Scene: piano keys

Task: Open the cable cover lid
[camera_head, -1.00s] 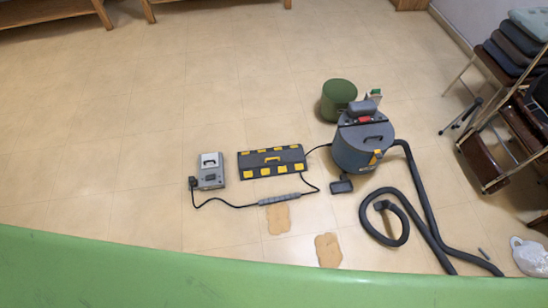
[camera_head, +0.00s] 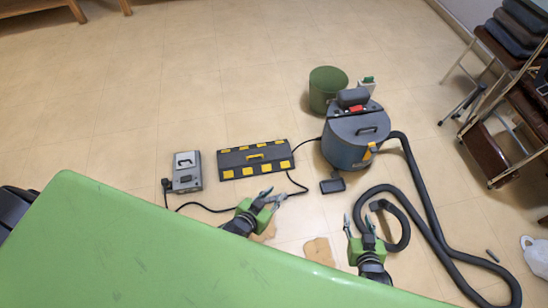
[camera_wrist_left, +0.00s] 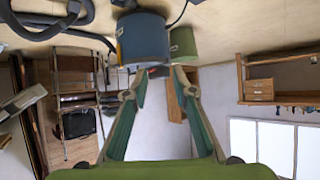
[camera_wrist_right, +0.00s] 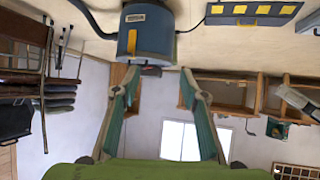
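The cable cover (camera_head: 234,160) is a dark grey flat box with yellow patches along both long edges and a yellow handle (camera_head: 255,156) in its middle. It lies on the floor with its lid down. Part of it shows at the top of the right wrist view (camera_wrist_right: 245,20). My left gripper (camera_head: 275,193) is open and empty, below and slightly right of the cover in the head view. My right gripper (camera_head: 360,214) is open and empty, further right. Neither gripper touches the cover.
A grey power box (camera_head: 186,180) is left of the cover; its cable runs near my left gripper. A blue vacuum (camera_head: 345,150) with a black hose (camera_head: 425,195) and a green drum (camera_head: 322,90) stand right. Chairs (camera_head: 520,75) are at far right. Floor behind the cover is clear.

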